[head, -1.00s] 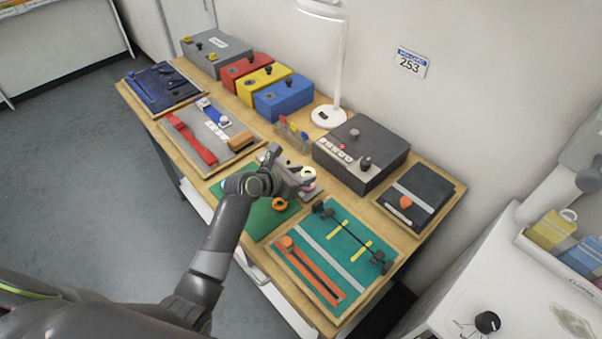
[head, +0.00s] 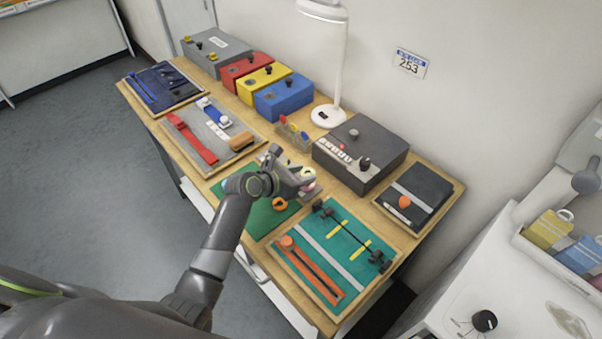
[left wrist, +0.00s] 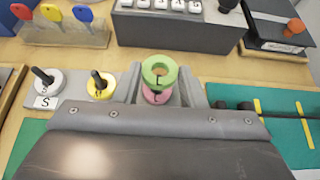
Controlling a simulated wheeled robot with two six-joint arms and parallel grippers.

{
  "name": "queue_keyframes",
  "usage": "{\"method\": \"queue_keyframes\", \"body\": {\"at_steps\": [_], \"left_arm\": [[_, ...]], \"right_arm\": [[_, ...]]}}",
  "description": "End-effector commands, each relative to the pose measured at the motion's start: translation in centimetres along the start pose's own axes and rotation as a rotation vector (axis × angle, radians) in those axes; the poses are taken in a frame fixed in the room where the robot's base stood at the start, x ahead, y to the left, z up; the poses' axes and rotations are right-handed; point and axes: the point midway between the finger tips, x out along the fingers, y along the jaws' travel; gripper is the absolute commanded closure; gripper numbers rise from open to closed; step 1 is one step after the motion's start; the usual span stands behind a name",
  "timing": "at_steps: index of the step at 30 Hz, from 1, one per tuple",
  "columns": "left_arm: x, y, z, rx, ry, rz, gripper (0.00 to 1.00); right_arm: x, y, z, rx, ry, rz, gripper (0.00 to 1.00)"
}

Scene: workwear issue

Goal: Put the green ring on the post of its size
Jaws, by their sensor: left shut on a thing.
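The green ring (left wrist: 159,72) is between the fingers of my left gripper (left wrist: 160,82), which is shut on it. In the left wrist view the ring appears over a pink post base (left wrist: 156,96); I cannot tell whether it is around a post or above it. To its left are a yellow base with a black post (left wrist: 99,84) and a white base with a black post (left wrist: 46,82), with an S label in front. In the head view my left gripper (head: 304,180) is over the post stand and hides most of it. My right gripper is not in view.
An orange ring (head: 280,204) lies on the green mat (head: 257,219). A dark control box (head: 362,153) stands behind the posts, and a clear rack with coloured tags (head: 291,134) is at its left. A teal tray (head: 341,268) with straps lies to the right.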

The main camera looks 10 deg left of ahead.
Motion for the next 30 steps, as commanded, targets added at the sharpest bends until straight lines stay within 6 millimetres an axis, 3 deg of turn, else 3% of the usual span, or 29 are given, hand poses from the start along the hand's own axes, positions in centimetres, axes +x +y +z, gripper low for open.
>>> {"method": "queue_keyframes", "body": {"at_steps": [30], "left_arm": [[0.7,0.0,-1.2,-0.001,0.0,0.0,0.84]], "right_arm": [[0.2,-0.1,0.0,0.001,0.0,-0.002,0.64]]}}
